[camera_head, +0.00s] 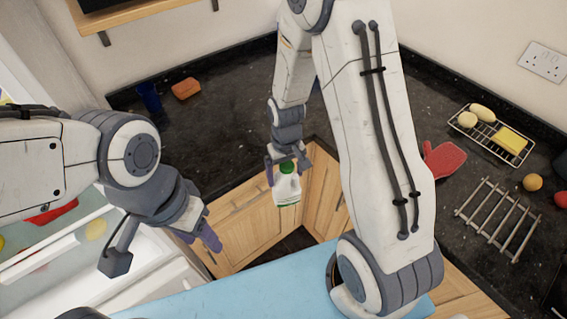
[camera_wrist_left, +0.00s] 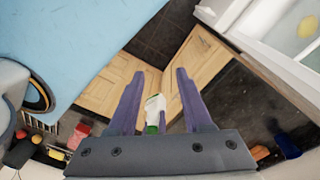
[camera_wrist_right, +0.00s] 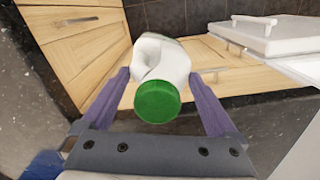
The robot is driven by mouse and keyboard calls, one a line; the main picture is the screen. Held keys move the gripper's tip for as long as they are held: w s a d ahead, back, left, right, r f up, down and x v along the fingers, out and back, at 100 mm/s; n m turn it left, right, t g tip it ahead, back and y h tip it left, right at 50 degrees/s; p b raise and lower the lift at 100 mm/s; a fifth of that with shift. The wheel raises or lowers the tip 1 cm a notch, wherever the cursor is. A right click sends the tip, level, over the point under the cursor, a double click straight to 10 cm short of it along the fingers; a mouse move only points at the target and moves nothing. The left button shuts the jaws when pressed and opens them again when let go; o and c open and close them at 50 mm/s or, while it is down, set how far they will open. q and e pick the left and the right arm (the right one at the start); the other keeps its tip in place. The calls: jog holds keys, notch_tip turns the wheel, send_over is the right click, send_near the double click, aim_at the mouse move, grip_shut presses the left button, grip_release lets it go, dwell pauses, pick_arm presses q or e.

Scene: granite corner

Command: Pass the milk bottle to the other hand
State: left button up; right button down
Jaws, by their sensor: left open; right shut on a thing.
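The milk bottle (camera_head: 287,190) is white with a green cap and hangs above the gap in front of the wooden cupboards. My right gripper (camera_head: 288,170) is shut on it near its cap end. In the right wrist view the bottle (camera_wrist_right: 160,65) sits between the fingers, its green cap toward the camera. My left gripper (camera_head: 163,254) is open and empty, to the left of the bottle and apart from it. In the left wrist view the bottle (camera_wrist_left: 154,108) shows between the spread fingers, some distance beyond them.
A pale blue surface (camera_head: 260,285) lies at the front. The dark granite counter (camera_head: 225,120) runs round the corner. On it are a rack with a yellow sponge (camera_head: 510,140), a red mitt (camera_head: 444,159), a metal rack (camera_head: 498,220) and an orange block (camera_head: 186,88). An open fridge stands at left.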

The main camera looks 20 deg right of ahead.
pick_arm(q)
jog(key=o, duration=0.8)
jog(key=shift+f, duration=0.1)
jog(key=w+d+f+n+g+h, duration=0.35)
jog(key=d+n+g+h, duration=0.2)
jog(key=n, duration=0.65)
jog(key=w+a+f+n+t+h, duration=0.1)
jog(key=w+f+n+t+h, duration=0.15)
jog(key=w+n+t, duration=0.4)
jog(key=w+a+f+n+t+h, duration=0.1)
jog(key=w+f+n+t+h, duration=0.2)
jog(key=w+n, duration=0.6)
jog(key=w+d+f+h, duration=0.1)
jog(key=d+f, duration=0.2)
jog(key=d, duration=0.7)
jog(key=shift+w+d+n+g, duration=0.2)
jog(key=shift+w+n+g, duration=0.1)
jog(key=shift+w+n, duration=0.1)
pick_arm(e)
jog(key=w+a+r+n, duration=0.1)
jog(key=a+r+n, duration=0.3)
jog(key=a+r, duration=0.4)
notch_tip(320, 180, up, 4)
jog(key=shift+w+a+r, duration=0.15)
jog(key=shift+w+a, duration=0.15)
jog(key=shift+a, duration=0.05)
